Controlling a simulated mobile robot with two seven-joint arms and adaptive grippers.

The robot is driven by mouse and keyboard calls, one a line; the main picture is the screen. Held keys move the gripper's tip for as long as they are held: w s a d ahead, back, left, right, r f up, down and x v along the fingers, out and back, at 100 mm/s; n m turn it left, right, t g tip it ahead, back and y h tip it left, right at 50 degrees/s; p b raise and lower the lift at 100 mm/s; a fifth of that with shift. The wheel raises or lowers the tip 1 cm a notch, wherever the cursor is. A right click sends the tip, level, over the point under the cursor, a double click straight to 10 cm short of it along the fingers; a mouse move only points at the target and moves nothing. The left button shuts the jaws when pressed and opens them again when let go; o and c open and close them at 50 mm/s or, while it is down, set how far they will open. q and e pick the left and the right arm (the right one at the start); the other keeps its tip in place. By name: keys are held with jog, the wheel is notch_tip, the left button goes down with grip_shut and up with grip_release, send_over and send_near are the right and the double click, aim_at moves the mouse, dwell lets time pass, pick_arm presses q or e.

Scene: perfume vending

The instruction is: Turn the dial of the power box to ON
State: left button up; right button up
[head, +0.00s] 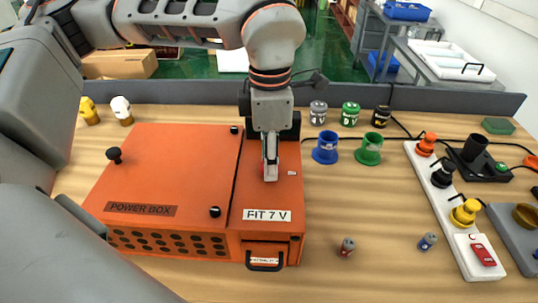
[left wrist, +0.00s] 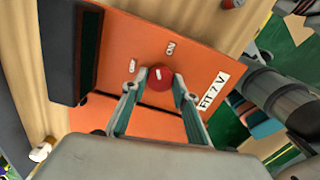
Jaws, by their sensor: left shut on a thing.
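The orange power box (head: 165,165) sits on the table, with a "FIT 7 V" label (head: 267,215) on its right section. My left gripper (head: 270,172) points down onto that right section and hides the dial there. In the left wrist view, the round red dial (left wrist: 160,78) sits between the fingertips of my left gripper (left wrist: 157,88), which is shut on it. The dial has a small white mark on top. An ON label (left wrist: 171,48) and what looks like an OFF label (left wrist: 133,66) are beside it. I cannot tell exactly where the mark points. My right gripper is not in view.
Blue (head: 325,148) and green (head: 369,149) cups stand right of the box, with several small jars behind. A white strip with coloured plugs (head: 445,200) lies further right. Two small cans (head: 347,246) (head: 427,242) stand in front. Table between is mostly clear.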

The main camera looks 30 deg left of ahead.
pick_arm(q)
jog(key=m, duration=0.3)
jog(key=shift+r+p, duration=0.15)
jog(key=shift+p, duration=0.25)
jog(key=shift+w+m, duration=0.1)
jog(key=shift+m, duration=1.4)
jog(key=shift+p, duration=0.3)
jog(key=o, duration=1.1)
